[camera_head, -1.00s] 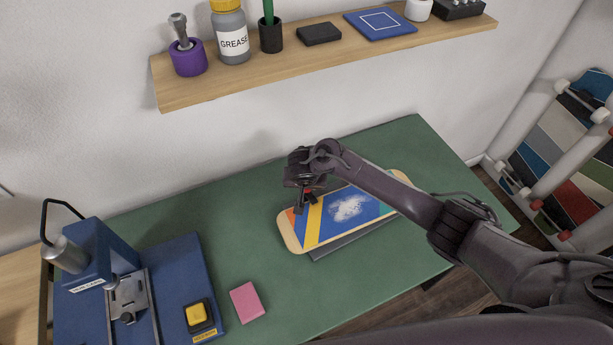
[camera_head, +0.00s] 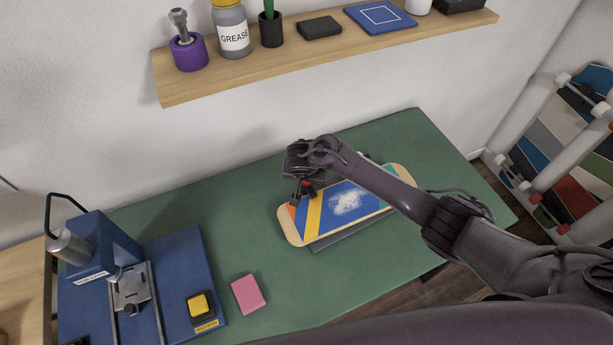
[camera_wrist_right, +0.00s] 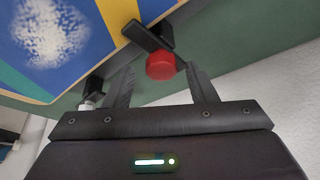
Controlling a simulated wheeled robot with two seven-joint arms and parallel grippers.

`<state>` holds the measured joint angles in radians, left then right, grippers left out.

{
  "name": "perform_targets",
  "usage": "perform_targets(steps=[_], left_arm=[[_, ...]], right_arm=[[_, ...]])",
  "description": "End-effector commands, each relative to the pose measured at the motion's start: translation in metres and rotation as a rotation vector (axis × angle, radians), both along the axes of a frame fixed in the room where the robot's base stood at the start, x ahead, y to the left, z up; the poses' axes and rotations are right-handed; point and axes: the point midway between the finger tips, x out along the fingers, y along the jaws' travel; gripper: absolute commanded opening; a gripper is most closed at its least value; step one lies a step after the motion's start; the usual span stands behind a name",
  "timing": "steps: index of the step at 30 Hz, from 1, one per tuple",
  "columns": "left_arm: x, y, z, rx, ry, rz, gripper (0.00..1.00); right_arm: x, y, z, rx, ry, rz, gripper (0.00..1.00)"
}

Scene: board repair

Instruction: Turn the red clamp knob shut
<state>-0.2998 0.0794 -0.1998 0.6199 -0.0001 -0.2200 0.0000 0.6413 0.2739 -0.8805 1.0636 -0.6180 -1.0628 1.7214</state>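The red clamp knob (camera_wrist_right: 160,66) sits on a black clamp arm (camera_wrist_right: 147,40) at the edge of the colourful skateboard deck (camera_wrist_right: 90,30) in the right wrist view. My right gripper (camera_wrist_right: 160,72) is open, with one finger on each side of the knob and a visible gap to both. In the head view the right gripper (camera_head: 304,194) points down at the far left part of the deck (camera_head: 345,207), and a bit of the red knob (camera_head: 306,184) shows there, mostly hidden. My left gripper is not in view.
The deck rests on a dark base (camera_head: 350,234) on the green table (camera_head: 200,205). A blue press (camera_head: 105,250), a yellow button (camera_head: 199,305) and a pink block (camera_head: 248,294) stand at left. A wall shelf (camera_head: 330,55) holds a grease bottle (camera_head: 232,32) and other items.

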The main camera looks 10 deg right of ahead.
Motion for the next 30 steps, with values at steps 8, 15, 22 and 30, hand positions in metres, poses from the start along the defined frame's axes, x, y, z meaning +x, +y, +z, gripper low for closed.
perform_targets(steps=[8,15,22,30], left_arm=[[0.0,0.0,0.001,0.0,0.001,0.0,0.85],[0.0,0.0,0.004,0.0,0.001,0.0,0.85],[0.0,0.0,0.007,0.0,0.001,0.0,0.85],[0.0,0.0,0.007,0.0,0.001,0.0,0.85]], right_arm=[[-0.003,0.003,0.005,0.003,0.002,0.004,0.51],[-0.016,0.008,0.039,0.005,0.001,0.003,0.51],[-0.026,0.012,0.067,0.005,0.001,0.002,0.51],[-0.028,0.011,0.072,0.0,0.001,0.001,0.51]])
